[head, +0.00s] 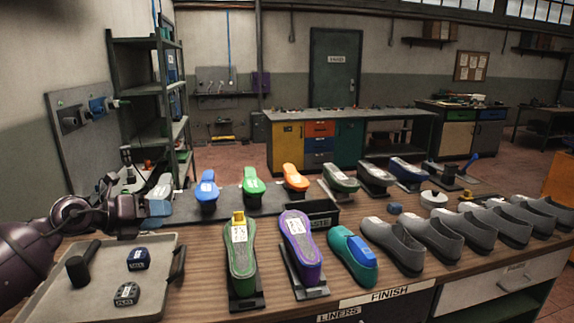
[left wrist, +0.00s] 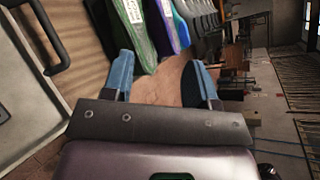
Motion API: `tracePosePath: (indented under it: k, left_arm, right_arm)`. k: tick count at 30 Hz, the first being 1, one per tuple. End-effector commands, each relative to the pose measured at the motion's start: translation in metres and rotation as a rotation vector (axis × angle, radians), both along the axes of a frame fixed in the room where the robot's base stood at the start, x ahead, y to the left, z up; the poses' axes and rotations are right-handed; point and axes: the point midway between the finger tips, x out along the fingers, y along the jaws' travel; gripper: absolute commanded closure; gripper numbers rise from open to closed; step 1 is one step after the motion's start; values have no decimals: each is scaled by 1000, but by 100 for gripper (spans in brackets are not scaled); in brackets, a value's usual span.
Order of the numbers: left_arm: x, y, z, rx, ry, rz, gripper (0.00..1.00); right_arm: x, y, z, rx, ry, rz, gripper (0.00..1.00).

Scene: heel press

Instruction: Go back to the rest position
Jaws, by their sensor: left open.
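My left gripper (head: 148,190) is at the left side of the bench, above and behind the grey tray (head: 75,300). In the left wrist view its two blue fingers (left wrist: 160,80) stand wide apart with nothing between them. A green shoe form (left wrist: 135,30) and a purple one (left wrist: 168,30) show beyond the fingers. My right gripper is not in view.
The tray holds a dark hammer-like tool (head: 83,263), a blue block (head: 138,259) and a dark block (head: 126,294). Coloured forms (head: 252,182) stand behind. A teal and blue shoe piece (head: 352,255) and several grey shoes (head: 393,245) line the right. A shelf rack (head: 150,90) stands behind the arm.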

Motion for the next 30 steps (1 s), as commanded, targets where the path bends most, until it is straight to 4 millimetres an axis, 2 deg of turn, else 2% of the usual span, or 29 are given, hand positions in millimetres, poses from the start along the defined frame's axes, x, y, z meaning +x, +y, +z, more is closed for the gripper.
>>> tracePosePath:
  k: [1,3,6,10,13,17,20,24,30]
  left_arm:
    - [-4,-13,1,-112,-11,-4,47]
    - [-9,-25,5,-269,-21,7,47]
    - [-17,-34,4,-493,-10,51,47]
    - [-27,-34,-11,-775,46,161,47]
    - [-36,-27,-35,-981,124,282,47]
    - [-55,-15,-83,-1228,269,479,47]
    - [-78,-8,-129,-1394,407,647,47]
    - [-120,-4,-194,-1579,606,864,47]
    - [-194,-9,-269,-1796,849,1110,47]
  right_arm:
    - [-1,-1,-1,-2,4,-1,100]
    - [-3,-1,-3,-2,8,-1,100]
    - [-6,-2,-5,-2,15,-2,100]
    - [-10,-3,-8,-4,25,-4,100]
    - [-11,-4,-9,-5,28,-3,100]
    - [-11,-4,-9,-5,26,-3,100]
    - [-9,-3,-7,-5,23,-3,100]
    - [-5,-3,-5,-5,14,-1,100]
    - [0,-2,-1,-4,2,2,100]
